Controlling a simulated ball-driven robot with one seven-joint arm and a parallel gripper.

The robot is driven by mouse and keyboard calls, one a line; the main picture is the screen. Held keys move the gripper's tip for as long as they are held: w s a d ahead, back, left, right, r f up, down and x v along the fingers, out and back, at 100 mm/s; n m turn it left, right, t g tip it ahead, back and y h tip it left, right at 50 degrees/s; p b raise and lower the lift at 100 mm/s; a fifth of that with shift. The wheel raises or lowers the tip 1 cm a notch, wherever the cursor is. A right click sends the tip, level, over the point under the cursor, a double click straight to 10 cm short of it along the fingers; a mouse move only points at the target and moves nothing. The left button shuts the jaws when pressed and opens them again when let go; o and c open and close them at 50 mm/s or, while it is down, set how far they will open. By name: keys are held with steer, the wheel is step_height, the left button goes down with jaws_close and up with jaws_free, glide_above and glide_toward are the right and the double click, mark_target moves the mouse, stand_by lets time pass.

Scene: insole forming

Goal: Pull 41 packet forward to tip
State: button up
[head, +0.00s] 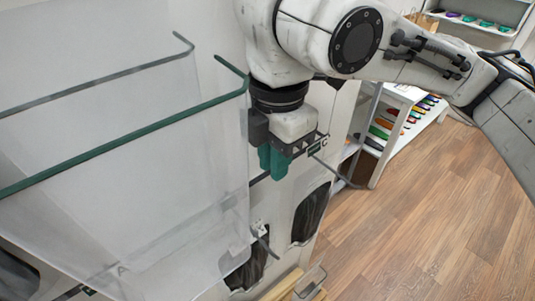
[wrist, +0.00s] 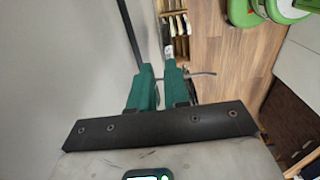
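My gripper (head: 272,163) has green fingers and is near the pale wall panel, close to a hook rod (head: 335,173) that sticks out to the right. In the wrist view my gripper (wrist: 160,78) shows a narrow gap between its fingers, with no packet visible in it. A thin hook (wrist: 201,73) shows just beyond the right finger, beside a small white tag (wrist: 168,52). Dark packets hang lower on the panel, one at the right (head: 310,214) and one further down (head: 247,270). I cannot read the number 41 on any packet.
A large translucent panel with a green-edged rail (head: 120,143) fills the left of the head view. A second hook (head: 265,243) juts out below my gripper. White shelves (head: 395,130) with coloured insoles stand behind. Wooden floor (head: 430,220) is clear at right.

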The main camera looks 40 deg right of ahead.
mark_target(272, 205)
stand_by(0.3)
step_height(272, 205, down, 11)
steer(key=shift+w+r, duration=0.1)
stand_by(0.5)
steer(key=shift+c, duration=0.2)
jaws_close()
